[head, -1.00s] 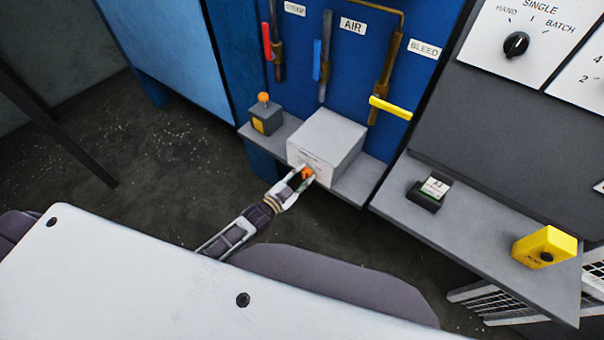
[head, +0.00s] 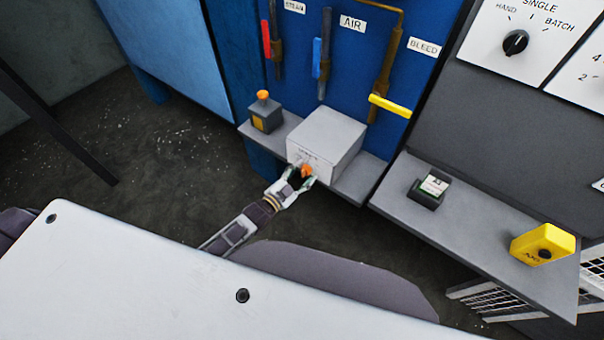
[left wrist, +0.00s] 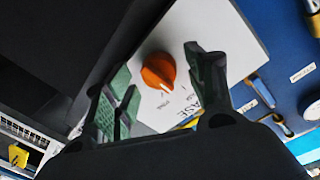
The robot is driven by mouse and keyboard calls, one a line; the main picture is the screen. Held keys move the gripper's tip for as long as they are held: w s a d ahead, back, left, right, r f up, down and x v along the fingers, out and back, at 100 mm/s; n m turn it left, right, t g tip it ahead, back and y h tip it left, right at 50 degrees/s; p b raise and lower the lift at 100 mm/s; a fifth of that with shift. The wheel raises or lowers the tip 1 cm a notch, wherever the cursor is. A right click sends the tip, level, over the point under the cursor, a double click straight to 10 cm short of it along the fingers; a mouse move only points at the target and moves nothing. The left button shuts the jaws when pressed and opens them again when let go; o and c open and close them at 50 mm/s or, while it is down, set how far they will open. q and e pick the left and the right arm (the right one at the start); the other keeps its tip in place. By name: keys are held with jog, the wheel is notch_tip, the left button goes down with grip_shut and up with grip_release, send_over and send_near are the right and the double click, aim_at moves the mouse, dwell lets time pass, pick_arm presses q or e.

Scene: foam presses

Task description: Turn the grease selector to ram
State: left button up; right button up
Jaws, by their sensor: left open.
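The grease selector is an orange knob (head: 306,170) on the front face of a light grey box (head: 328,133) that stands on the grey shelf. In the left wrist view the orange knob (left wrist: 159,71) carries a white pointer line aimed at a mark on the white label. Part of the lettering, "ASE", shows there, and the rest is hidden or too small to read. My left gripper (head: 302,176) is open in front of the knob. In the left wrist view its fingers (left wrist: 163,88) stand apart on either side of the knob, with no visible contact. My right gripper is not in view.
Valves with red (head: 266,39), blue (head: 317,58) and yellow (head: 390,106) handles are on the blue panel above. A small grey box with an orange top (head: 263,95) stands left on the shelf. A yellow box (head: 543,244) sits on the right ledge.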

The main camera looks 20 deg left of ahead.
pick_arm(q)
jog(key=v, duration=1.2)
dwell(0.7)
dwell(0.7)
